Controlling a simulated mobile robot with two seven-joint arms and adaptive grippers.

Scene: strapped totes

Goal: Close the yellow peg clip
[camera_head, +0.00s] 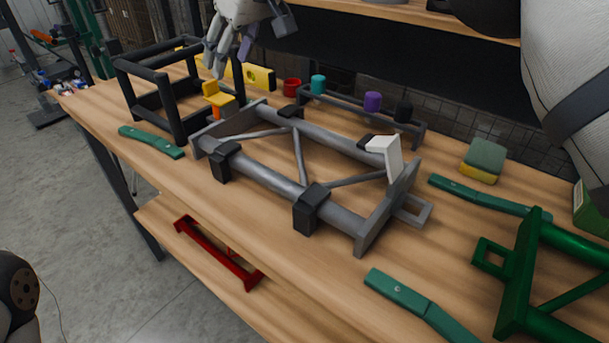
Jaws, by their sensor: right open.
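The yellow peg clip (217,98) is at the far left corner of a grey tubular frame on the bench. It has a flat part and a raised part at an angle to it, so it looks open. A small orange piece shows under it. A white clip (393,155) stands at the frame's right end, also with a raised part. My right gripper (231,62) is open and empty at the top, above and behind the yellow clip, apparently not touching it. My left gripper is out of view.
The grey frame (262,180) fills the middle of the wooden bench. A black frame (170,105) stands left of the clip. A yellow level (260,77) and red, teal and purple cups lie behind. Green frame parts (520,270) are at right. A red bar (215,252) lies on the lower shelf.

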